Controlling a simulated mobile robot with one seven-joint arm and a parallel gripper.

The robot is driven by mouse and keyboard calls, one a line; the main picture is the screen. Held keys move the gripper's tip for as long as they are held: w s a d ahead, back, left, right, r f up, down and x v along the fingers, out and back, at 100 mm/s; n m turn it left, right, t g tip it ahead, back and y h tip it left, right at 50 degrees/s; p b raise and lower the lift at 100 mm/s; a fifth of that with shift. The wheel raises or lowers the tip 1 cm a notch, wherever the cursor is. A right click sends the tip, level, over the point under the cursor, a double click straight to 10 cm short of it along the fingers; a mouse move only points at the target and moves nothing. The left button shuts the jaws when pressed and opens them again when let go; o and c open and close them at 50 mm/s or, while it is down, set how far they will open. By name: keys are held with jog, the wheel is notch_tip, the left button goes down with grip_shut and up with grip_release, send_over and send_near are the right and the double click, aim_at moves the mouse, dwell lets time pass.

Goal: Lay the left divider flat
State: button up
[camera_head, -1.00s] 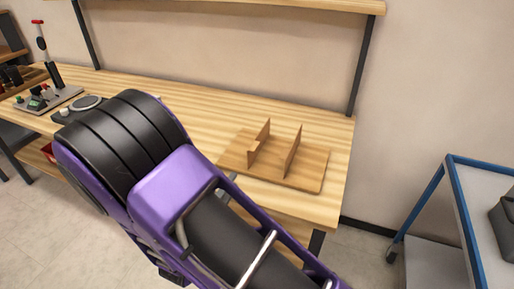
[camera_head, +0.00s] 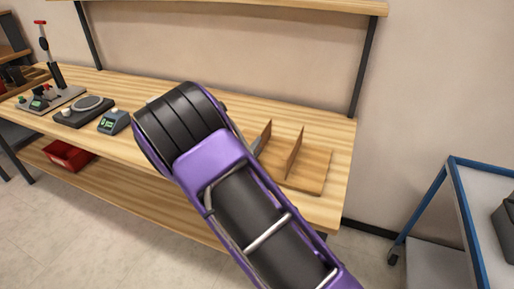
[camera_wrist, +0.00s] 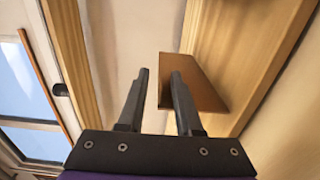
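The left divider (camera_head: 265,133) stands upright on a light wooden board (camera_head: 314,178) near the right end of the workbench. The right divider (camera_head: 295,148) stands upright beside it. My arm hides the board's left part and the left divider's lower part in the head view. In the wrist view my gripper (camera_wrist: 160,76) is open, with its two dark fingers apart. A brown panel (camera_wrist: 207,85) shows just beyond and right of the fingertips; it looks like a divider, but I cannot tell which one or whether a finger touches it.
The workbench (camera_head: 338,150) has a device with a green display (camera_head: 114,122), a round-plated device (camera_head: 86,110) and a lever press (camera_head: 52,85) at left. A red bin (camera_head: 68,156) sits on the lower shelf. A blue-framed cart (camera_head: 450,200) stands at right.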

jog(key=shift+w+d, duration=0.1)
jog(key=shift+w, duration=0.15)
grip_shut()
dwell(1.4)
